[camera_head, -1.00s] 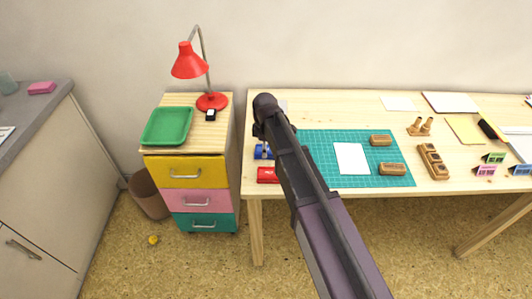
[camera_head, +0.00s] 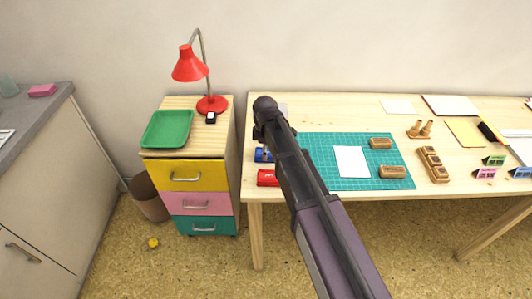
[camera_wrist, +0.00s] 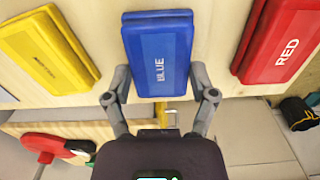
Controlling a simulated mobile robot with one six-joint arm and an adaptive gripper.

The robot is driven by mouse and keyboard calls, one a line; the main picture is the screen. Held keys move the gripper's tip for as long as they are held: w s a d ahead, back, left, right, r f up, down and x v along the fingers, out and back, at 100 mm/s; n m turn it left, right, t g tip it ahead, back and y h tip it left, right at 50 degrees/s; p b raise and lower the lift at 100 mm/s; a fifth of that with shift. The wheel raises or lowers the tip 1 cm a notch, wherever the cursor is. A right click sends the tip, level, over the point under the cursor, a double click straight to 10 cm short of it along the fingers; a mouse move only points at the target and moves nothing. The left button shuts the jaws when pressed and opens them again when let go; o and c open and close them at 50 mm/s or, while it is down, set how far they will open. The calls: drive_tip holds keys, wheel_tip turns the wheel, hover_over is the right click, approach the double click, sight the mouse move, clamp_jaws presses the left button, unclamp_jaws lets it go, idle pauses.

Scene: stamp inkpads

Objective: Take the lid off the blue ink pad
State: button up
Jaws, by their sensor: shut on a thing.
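The blue ink pad (camera_wrist: 158,50), marked BLUE, lies between the two fingers of my gripper (camera_wrist: 160,76) in the wrist view. The fingers are shut on its sides. In the head view the blue pad (camera_head: 262,155) shows partly beside my arm, at the left end of the table. My arm hides most of the gripper there. I cannot tell whether the lid is apart from its base.
The red ink pad (camera_wrist: 284,42) is right of the blue one in the wrist view; a yellow pad (camera_wrist: 46,50) is left. A green cutting mat (camera_head: 325,180) with paper and wooden stamps lies right of my arm. A drawer cabinet (camera_head: 190,172) stands left of the table.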

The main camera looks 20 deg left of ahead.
drive_tip(key=shift+r, duration=0.2)
wheel_tip(320, 180, up, 4)
drive_tip(key=p, duration=0.4)
drive_tip(key=shift+f, duration=0.15)
drive_tip(key=s+d, duration=0.2)
drive_tip(key=s, duration=0.2)
drive_tip(key=s+d, duration=0.3)
drive_tip(key=s, duration=0.2)
drive_tip(key=s+d+r+p, duration=0.1)
drive_tip(key=s+d, duration=0.2)
drive_tip(key=s, duration=0.1)
drive_tip(key=shift+s+d, duration=0.2)
drive_tip(key=shift+s, duration=0.1)
